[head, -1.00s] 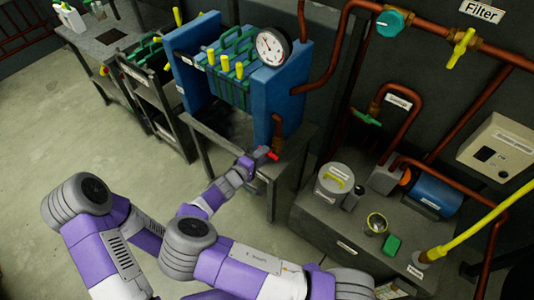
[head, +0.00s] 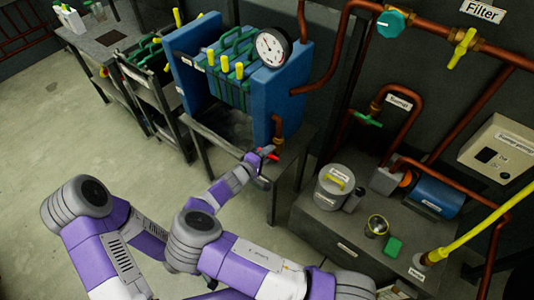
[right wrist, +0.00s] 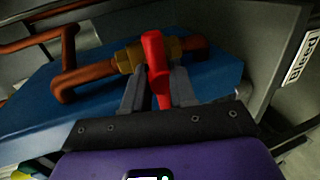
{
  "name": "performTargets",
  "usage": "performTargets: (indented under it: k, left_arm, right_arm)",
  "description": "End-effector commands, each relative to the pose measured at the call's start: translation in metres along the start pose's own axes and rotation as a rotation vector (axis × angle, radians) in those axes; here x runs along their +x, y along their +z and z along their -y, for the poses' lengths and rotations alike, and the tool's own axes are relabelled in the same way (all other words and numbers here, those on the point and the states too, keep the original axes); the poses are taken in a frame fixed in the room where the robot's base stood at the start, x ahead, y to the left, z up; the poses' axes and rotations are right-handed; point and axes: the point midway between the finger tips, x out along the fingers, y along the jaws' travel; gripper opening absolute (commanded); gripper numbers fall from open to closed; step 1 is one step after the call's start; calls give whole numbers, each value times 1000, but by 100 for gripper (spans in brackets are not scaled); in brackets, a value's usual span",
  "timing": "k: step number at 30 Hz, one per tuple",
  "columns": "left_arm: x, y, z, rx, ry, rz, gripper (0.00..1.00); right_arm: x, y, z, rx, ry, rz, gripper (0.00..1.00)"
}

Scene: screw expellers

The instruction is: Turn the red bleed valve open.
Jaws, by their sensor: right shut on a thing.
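The red bleed valve is a small red lever on a brass fitting, low on the front of the blue press end. It shows in the right wrist view (right wrist: 153,50) on a copper pipe (right wrist: 85,80), and in the head view (head: 273,156) it is partly hidden by my right gripper. My right gripper (head: 264,154) is shut on the lever, with one dark finger on each side of it in the right wrist view (right wrist: 158,92). The lever's end points back toward the gripper's palm. My left gripper is not in view.
A "Bleed" label (right wrist: 301,57) is at the right of the wrist view. The blue press (head: 275,95) carries a round gauge (head: 272,46). A grey bench (head: 350,235) with a lidded pot (head: 334,187) stands to the right. The floor at left is clear.

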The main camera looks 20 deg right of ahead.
Motion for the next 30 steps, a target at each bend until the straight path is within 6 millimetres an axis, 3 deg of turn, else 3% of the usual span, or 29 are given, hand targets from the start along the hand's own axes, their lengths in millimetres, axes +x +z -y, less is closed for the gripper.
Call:
performTargets:
  k: [11,30]
  left_arm:
    - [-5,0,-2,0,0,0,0]
    - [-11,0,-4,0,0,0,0]
  right_arm:
    - [0,-1,-3,-104,3,31,0]
    - [2,-2,0,-660,4,182,0]
